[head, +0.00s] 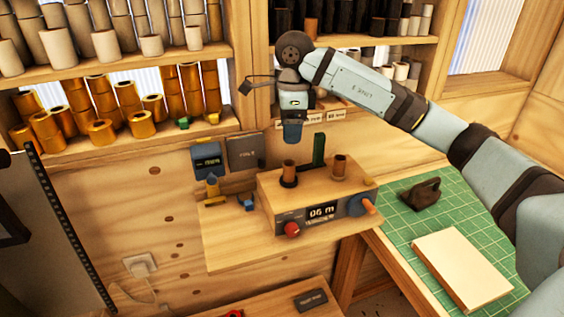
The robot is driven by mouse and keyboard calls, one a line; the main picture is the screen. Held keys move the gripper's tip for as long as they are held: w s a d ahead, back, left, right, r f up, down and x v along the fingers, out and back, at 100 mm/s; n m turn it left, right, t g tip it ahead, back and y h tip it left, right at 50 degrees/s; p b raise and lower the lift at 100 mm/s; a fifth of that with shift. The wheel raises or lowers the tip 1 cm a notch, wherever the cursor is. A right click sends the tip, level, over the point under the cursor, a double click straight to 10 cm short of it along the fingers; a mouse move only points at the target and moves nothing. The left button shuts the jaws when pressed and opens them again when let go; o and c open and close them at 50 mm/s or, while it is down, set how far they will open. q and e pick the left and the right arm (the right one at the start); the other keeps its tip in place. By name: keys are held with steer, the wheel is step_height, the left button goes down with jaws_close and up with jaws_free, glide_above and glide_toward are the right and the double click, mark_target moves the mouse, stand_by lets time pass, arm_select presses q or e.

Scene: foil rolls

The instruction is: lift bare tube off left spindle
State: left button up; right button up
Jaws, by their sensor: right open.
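A wooden winding machine (318,205) with a display reading about "06 m" stands on a wooden shelf. A bare brown tube (289,170) stands upright on its left spindle, with a dark ring at its foot. A second brown tube (339,167) stands upright on the right side of the machine top. My right gripper (292,137) points down right above the left tube, apart from it, and is open and empty. Its fingers show edge-on as a blue tip. My left gripper is not in view.
A dark green upright post (319,150) stands behind and between the two tubes. Shelves behind hold several gold rolls (101,131) and pale rolls. A green cutting mat (450,226) at the right carries a pale block (462,268) and a dark tool (421,193).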

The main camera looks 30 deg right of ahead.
mark_target(289, 171)
steer(key=f, duration=0.2)
steer(key=f+p, duration=0.1)
steer(key=f, duration=0.4)
steer(key=shift+d+f, duration=0.15)
steer(key=shift+d, duration=0.2)
steer(key=f, duration=0.1)
steer(key=f+p, duration=0.1)
steer(key=f, duration=0.1)
steer(key=f+p, duration=0.1)
steer(key=shift+w+a+f, duration=0.3)
steer(key=shift+w, duration=0.05)
steer(key=shift+f, duration=0.45)
steer(key=c, duration=1)
